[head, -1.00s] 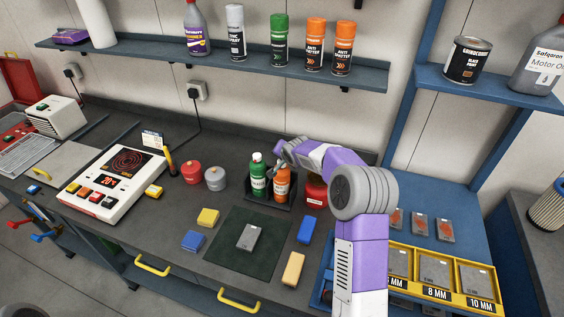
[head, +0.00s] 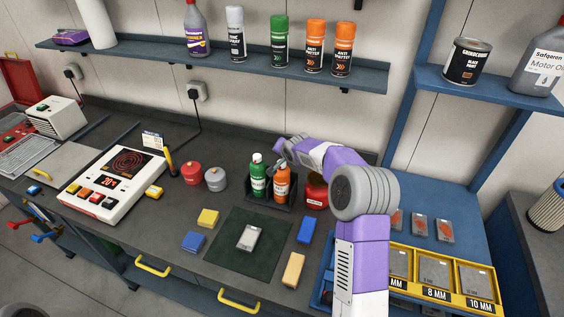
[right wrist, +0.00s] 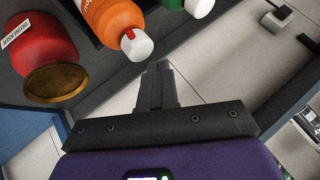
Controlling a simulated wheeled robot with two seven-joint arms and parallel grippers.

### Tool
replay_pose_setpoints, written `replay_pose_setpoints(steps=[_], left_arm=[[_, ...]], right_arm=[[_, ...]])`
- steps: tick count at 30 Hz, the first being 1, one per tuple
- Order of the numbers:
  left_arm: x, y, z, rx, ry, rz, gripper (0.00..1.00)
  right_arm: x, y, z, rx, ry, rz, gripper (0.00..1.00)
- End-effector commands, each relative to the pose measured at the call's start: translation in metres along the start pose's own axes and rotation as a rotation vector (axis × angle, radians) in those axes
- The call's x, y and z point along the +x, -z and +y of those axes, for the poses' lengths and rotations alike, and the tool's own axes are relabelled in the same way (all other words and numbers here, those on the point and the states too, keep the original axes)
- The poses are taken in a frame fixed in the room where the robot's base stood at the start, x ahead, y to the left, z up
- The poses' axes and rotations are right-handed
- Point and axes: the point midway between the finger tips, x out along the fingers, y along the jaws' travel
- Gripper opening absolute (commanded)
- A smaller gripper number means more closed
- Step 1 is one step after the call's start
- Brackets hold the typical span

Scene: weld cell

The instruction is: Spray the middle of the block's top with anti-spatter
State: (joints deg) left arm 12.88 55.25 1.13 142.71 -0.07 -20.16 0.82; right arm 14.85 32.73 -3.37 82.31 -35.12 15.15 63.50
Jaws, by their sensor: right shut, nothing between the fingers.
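A small light-grey block (head: 250,238) lies flat on a dark green mat (head: 225,262) on the bench. An orange bottle (head: 282,188) stands beside a green bottle (head: 258,180) in a dark holder behind the mat. The orange bottle with its red and white cap (right wrist: 118,22) also shows in the right wrist view; its label is not readable. My right gripper (right wrist: 160,72) is shut and empty, just short of the bottles. My left gripper is not in view.
A red degreaser jar (right wrist: 45,55) stands beside the holder. Yellow (head: 208,218) and blue (head: 306,230) blocks lie around the mat. Orange cans (head: 314,48) stand on the shelf above. A hot plate (head: 115,185) is at left.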

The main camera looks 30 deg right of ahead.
Motion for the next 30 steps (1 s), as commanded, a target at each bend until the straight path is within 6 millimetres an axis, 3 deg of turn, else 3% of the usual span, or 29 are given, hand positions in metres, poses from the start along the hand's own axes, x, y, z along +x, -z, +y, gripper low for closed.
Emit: replay_pose_setpoints(steps=[18, 30], left_arm=[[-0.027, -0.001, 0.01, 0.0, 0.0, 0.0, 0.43], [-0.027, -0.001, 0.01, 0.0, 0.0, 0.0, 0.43]], right_arm=[[-0.04, 0.029, -0.029, -0.001, 0.002, 0.001, 0.0], [-0.042, 0.03, -0.03, 0.0, 0.001, 0.001, 0.0]])
